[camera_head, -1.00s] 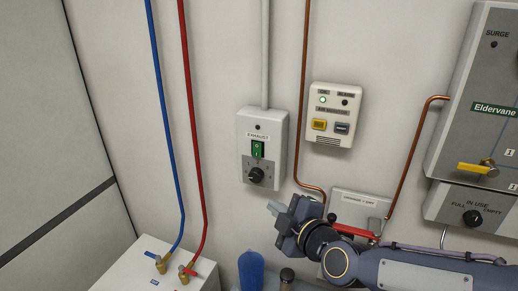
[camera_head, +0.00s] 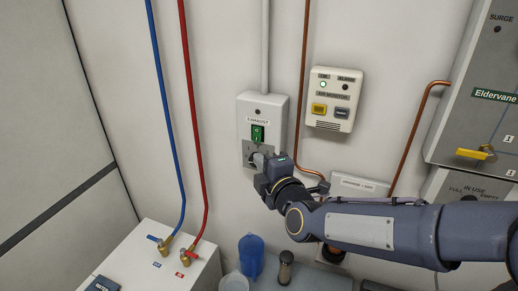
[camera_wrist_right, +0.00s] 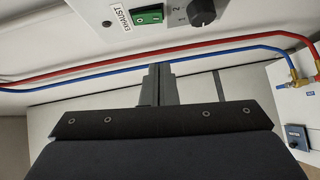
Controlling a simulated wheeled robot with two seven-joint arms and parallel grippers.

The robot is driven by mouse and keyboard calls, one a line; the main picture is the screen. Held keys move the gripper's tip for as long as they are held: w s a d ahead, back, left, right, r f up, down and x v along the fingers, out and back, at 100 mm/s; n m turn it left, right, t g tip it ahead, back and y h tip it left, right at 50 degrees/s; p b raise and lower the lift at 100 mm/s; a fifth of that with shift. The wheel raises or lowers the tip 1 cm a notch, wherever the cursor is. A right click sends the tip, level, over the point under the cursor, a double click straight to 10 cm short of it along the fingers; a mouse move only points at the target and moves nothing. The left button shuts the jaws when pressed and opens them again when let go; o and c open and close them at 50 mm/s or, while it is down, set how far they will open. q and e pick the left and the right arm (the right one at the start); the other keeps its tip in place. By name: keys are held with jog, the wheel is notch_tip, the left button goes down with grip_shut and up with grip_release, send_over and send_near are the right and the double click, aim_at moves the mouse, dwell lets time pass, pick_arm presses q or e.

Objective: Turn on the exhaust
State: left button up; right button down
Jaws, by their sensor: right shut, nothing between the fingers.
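The exhaust box (camera_head: 274,105) is a light grey box on the wall, with an "EXHAUST" label, a dark indicator and a green rocker switch (camera_head: 258,133). The switch also shows at the top of the right wrist view (camera_wrist_right: 149,16), beside a black numbered knob (camera_wrist_right: 202,12). My right gripper (camera_head: 258,160) is shut and empty, in front of the lower part of the box, just below the switch. It covers the knob in the head view. I cannot tell whether it touches the box. In the right wrist view its closed fingers (camera_wrist_right: 158,82) point toward the pipes. My left gripper is not in view.
An air monitor (camera_head: 333,99) with a lit green lamp is on the wall to the right. A copper pipe (camera_head: 302,110) runs between it and the box. Red (camera_head: 193,120) and blue (camera_head: 164,110) pipes run down at left to a white cabinet (camera_head: 150,265). A blue container (camera_head: 251,255) stands below.

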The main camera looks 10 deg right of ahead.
aim_at(254, 140)
jog(key=w, duration=0.5)
jog(key=w+d+f, duration=0.1)
jog(key=w, duration=0.2)
jog(key=shift+w+d, duration=0.1)
jog(key=shift+w, duration=0.2)
jog(key=b, duration=0.1)
jog(key=f+b, duration=0.1)
jog(key=shift+w+d+n+t+b, duration=0.2)
jog(key=shift+w+n+t+b, duration=0.05)
jog(key=shift+n+t+b, duration=0.05)
jog(key=shift+r+p, duration=0.45)
jog(key=shift+p, duration=0.1)
jog(key=shift+f, duration=0.15)
